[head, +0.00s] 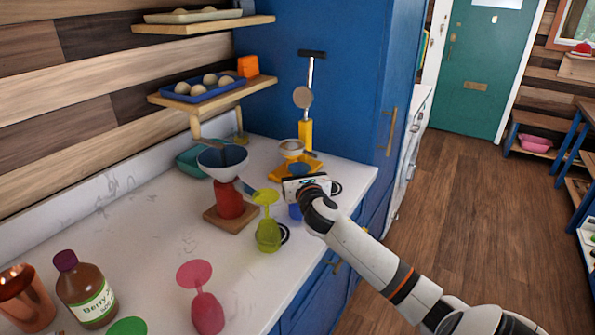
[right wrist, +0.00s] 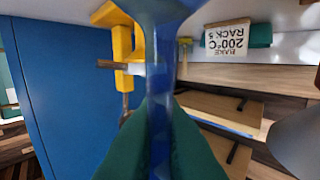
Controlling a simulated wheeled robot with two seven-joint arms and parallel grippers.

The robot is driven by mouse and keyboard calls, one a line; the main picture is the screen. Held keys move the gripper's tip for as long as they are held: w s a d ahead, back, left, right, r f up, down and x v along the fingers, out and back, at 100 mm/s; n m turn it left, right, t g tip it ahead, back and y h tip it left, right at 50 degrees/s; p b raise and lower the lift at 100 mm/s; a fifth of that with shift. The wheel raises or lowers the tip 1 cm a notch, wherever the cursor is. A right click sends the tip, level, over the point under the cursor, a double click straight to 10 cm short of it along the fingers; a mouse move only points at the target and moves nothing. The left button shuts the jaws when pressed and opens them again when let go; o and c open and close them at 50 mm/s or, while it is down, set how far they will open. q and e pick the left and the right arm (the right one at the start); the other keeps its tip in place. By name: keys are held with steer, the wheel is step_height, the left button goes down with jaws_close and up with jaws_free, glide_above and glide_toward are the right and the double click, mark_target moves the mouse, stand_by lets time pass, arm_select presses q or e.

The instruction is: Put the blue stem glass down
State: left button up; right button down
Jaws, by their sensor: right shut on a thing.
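My right gripper (head: 303,186) is shut on the blue stem glass (head: 295,212), above the counter's right part near its front edge. In the right wrist view the clear blue stem (right wrist: 160,85) runs between the two dark green fingers (right wrist: 160,140). In the head view the gripper hides most of the glass, and only a blue part shows below it. I cannot tell whether the glass touches the counter. A yellow-green stem glass (head: 267,232) and a pink stem glass (head: 206,308) stand upside down on the counter. My left gripper is not in view.
A brown bottle (head: 86,290) stands front left.

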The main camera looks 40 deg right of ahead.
steer(key=c, duration=1.6)
jaws_free()
steer(key=shift+o, duration=0.2)
steer(key=shift+r, duration=0.15)
steer(key=shift+s+a, duration=0.15)
steer(key=shift+s, duration=0.1)
steer(key=b+v, duration=0.1)
steer(key=v, duration=1)
steer(key=shift+s, duration=0.2)
steer(key=shift+f, duration=0.2)
